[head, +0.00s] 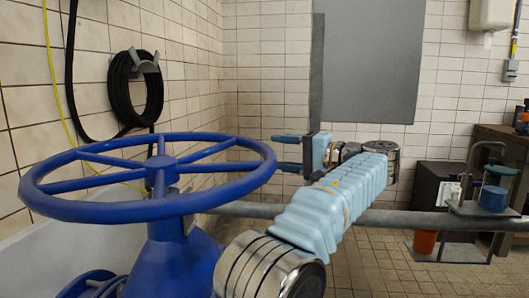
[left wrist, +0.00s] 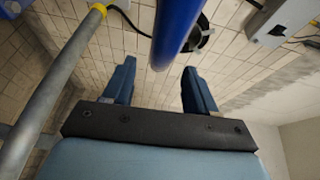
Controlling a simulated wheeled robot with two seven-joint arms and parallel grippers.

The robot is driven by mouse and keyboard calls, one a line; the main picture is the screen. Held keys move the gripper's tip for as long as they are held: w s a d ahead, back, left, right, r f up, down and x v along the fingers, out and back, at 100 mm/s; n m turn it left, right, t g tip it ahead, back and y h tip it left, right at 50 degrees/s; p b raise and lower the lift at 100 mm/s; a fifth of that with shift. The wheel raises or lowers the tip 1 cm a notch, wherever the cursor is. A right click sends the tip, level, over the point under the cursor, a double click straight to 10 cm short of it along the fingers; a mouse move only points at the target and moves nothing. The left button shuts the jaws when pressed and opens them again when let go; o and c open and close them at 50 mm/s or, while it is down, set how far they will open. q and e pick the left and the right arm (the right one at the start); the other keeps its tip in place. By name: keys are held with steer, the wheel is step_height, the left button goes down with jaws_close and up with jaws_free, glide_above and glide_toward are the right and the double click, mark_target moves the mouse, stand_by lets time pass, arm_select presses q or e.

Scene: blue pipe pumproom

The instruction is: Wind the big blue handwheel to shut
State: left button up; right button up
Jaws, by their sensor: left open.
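The big blue handwheel (head: 161,172) lies nearly level on a blue valve body at the left of the head view. Its rim and spokes are in plain sight. My left gripper (head: 286,152) is at the right side of the rim, with its blue fingers spread one above the other and pointing left. In the left wrist view a blue bar of the wheel (left wrist: 178,30) comes down from the top, in line with the gap between the open fingers (left wrist: 158,85). I cannot tell whether a finger touches it. My right gripper is not in view.
A grey horizontal pipe (head: 400,218) runs behind my left arm. A black hose coil (head: 135,98) hangs on the tiled wall behind the wheel. A metal stand with a blue-based jar (head: 492,198) and an orange bucket (head: 425,241) are at the right. Tiled floor shows between.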

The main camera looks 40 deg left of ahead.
arm_select(q)
steer(key=a, duration=0.5)
steer(key=shift+s+a+f, duration=0.1)
steer(key=shift+s+f, duration=0.05)
steer(key=shift+s, duration=0.15)
steer(key=shift+c, duration=0.2)
jaws_close()
